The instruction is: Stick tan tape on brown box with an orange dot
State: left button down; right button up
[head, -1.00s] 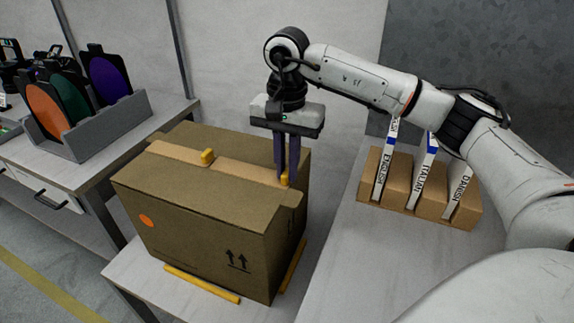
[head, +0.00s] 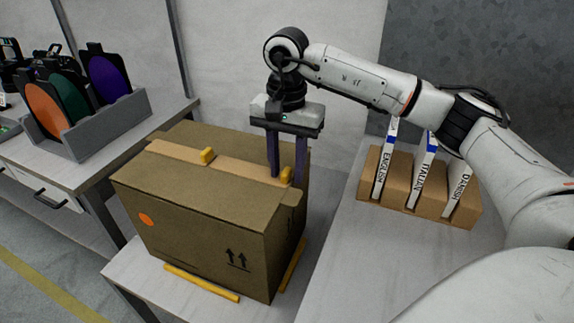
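The brown box (head: 190,205) stands on a light table, with an orange dot (head: 146,219) on its front side and two up arrows near the right corner. A strip of tan tape (head: 230,168) lies along the seam of its top. Two yellow tabs stand on the strip, one near the middle (head: 207,156) and one near the right end (head: 286,175). My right gripper (head: 286,174) points down over the right end, its fingers apart on either side of the right tab. I cannot tell whether a finger touches the tape. My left gripper is not in view.
Yellow strips (head: 201,283) lie on the table along the box's base. A cardboard holder (head: 399,192) with labelled cards stands at right. At left, a grey rack (head: 120,117) holds orange, green and purple discs. The table between box and holder is clear.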

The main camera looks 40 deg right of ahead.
notch_tip(320, 180, up, 10)
jog(key=shift+r, duration=0.2)
jog(key=shift+f, duration=0.1)
dwell(0.3)
